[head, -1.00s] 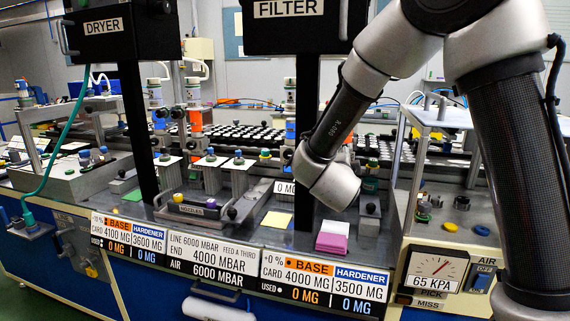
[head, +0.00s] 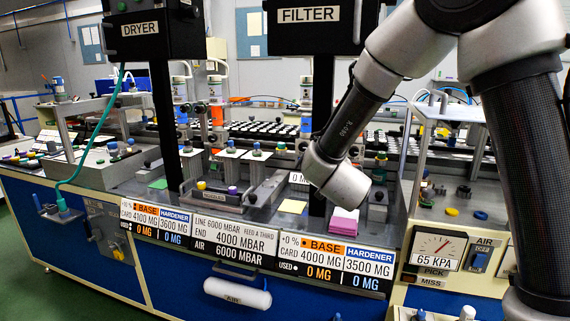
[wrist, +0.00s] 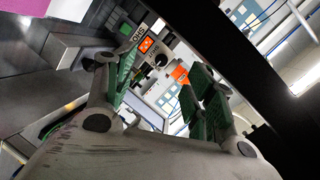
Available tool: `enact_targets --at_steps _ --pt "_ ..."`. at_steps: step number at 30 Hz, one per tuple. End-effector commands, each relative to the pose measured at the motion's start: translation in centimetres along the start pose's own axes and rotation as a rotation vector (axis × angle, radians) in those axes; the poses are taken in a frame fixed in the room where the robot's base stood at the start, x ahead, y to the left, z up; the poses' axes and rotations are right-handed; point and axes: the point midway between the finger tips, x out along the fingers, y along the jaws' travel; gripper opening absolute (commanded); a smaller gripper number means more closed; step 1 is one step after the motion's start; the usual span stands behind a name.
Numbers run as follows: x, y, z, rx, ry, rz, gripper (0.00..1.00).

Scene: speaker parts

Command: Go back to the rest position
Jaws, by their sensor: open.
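My gripper (wrist: 160,95) shows in the wrist view with its two green-padded fingers spread apart and nothing between them. Past the fingers are an orange-marked panel and a ceiling with lights, out of contact. In the head view my arm comes in from the upper right and bends down toward the bench front. The gripper's fingers are hidden in the head view. I cannot tell the gap between the wrist and the stack.
The bench carries a DRYER box (head: 141,30) and a FILTER box (head: 308,18) on black posts. Label plates (head: 331,265) line the front edge. A gauge panel (head: 437,249) stands at right. Green floor (head: 40,285) is clear at lower left.

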Motion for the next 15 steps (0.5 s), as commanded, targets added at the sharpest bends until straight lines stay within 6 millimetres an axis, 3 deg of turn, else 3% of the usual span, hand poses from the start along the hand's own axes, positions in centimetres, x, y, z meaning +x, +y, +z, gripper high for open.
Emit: enact_targets --at_steps 8,12,15 --pt "-1.0 3.6 5.6 -0.216 -0.287 0.112 0.54" --pt "-3.5 5.4 8.2 -0.382 -0.505 0.162 0.54" --pt "-6.6 6.8 8.6 -0.538 -0.696 0.193 0.54"
